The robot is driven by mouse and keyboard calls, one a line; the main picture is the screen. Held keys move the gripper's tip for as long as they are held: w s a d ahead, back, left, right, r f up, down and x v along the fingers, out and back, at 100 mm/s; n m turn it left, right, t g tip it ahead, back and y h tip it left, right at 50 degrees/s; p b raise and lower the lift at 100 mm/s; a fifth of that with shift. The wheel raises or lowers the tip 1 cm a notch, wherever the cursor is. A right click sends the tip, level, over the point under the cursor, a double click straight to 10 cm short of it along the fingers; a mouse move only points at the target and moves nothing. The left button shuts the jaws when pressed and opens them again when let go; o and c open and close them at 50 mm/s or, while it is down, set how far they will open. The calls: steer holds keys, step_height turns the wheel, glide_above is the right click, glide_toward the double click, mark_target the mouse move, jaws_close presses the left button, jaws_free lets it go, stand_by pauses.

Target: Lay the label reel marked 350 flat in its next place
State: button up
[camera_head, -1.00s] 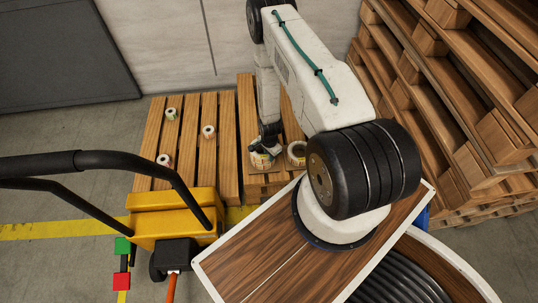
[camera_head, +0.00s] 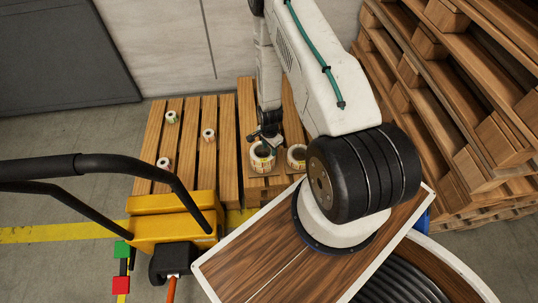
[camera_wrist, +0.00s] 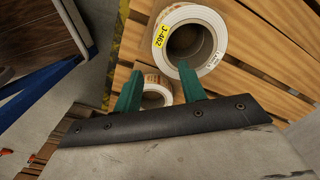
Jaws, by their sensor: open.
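In the head view, a white label reel (camera_head: 262,158) lies flat on the slatted wooden pallet, with coloured marks on its side. A second reel (camera_head: 296,158) lies flat close to its right. My gripper (camera_wrist: 160,90) is open and empty; in the head view it is just above and behind the left reel. The wrist view shows a large white reel (camera_wrist: 217,38) with a yellow label reading J-462, ahead of the fingers. A smaller-looking reel (camera_wrist: 157,91) shows between the fingers, partly hidden by the gripper. I cannot read a 350 mark on any reel.
Several small reels, such as one at the back (camera_head: 171,117) and one in front (camera_head: 163,163), stand on the left pallet slats (camera_head: 190,165). A yellow cart with black handles (camera_head: 172,222) is at front left. Stacked pallets (camera_head: 470,100) rise on the right.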

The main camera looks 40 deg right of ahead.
steer(key=w+a+r+n, duration=0.1)
steer(key=w+r+n, duration=0.15)
steer(key=r, duration=0.95)
steer(key=w+a+r+n, duration=0.2)
steer(key=w+r, duration=0.1)
steer(key=r, duration=0.9)
steer(key=s+a+r+n, duration=0.1)
steer(key=a+r+n, duration=0.1)
steer(key=r, duration=0.7)
steer(key=s+a+r+n, duration=0.2)
steer(key=a+r, duration=0.1)
steer(key=r, duration=0.5)
steer(key=s+a+r+n+t, duration=0.1)
steer(key=s+a+r+n, duration=0.15)
steer(key=s+r, duration=0.45)
steer(key=s+a+r+n, duration=0.2)
steer(key=s+a+r, duration=0.15)
steer(key=r, duration=0.55)
steer(key=s+a+r+n, duration=0.1)
steer(key=s+r+n, duration=0.1)
steer(key=s, duration=0.5)
steer(key=s+a+r+n, duration=0.2)
steer(key=s, duration=0.5)
steer(key=shift+s+r+n, duration=0.25)
steer(key=shift+r+n, duration=0.05)
steer(key=shift+r, duration=0.1)
